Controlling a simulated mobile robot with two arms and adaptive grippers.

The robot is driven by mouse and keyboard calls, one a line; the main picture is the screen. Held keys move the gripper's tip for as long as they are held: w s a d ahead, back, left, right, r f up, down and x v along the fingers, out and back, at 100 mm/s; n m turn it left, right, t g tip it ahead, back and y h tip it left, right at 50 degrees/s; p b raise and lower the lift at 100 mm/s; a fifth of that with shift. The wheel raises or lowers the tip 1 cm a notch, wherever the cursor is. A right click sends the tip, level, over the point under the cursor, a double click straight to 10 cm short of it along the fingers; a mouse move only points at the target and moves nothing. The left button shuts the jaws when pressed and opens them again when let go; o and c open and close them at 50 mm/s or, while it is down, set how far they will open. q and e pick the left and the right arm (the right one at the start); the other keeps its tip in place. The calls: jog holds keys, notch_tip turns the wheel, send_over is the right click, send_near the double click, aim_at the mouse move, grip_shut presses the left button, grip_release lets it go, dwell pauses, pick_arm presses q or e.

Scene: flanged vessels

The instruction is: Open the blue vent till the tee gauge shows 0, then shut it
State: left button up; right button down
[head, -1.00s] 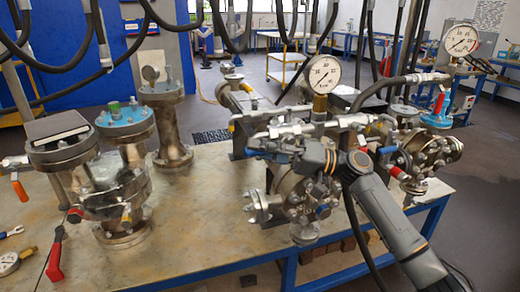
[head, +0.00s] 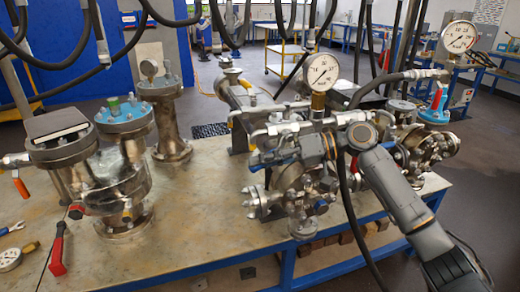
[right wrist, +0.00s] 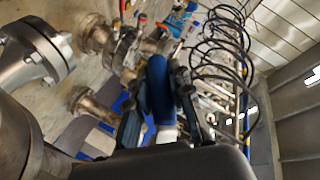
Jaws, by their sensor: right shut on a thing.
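The blue vent handle (head: 262,164) shows in the head view at the left side of the pipework below the middle gauge. It also shows in the right wrist view as a blue grip (right wrist: 160,88). My right gripper (head: 287,153) is shut on this handle, one finger on each side of it in the right wrist view (right wrist: 157,108). The round white gauge (head: 322,72) stands upright on a brass fitting above the pipework. Its dark needle is too small to read surely. The vent's outlet is hidden. My left gripper is not in view.
A second gauge (head: 460,36) stands at the right, above a red lever (head: 437,98). Flanged vessels (head: 125,115) stand at the left of the bench (head: 190,225). A red-handled tool (head: 57,248) lies at the front left. The front middle of the bench is clear.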

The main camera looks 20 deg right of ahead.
jog(key=d+f+n+g+h+p, duration=0.1)
jog(key=d+f+n+h+p, duration=0.1)
jog(key=d+f+h+p, duration=0.2)
jog(key=d+h+p, duration=0.3)
jog(key=h+p, duration=0.4)
jog(key=p, duration=0.6)
jog(key=shift+h+p, duration=0.3)
jog(key=shift+h, duration=0.1)
jog(key=shift+w+d, duration=0.1)
jog(key=c, duration=1.2)
grip_release()
jog(key=v, duration=1.2)
jog(key=shift+f, duration=0.1)
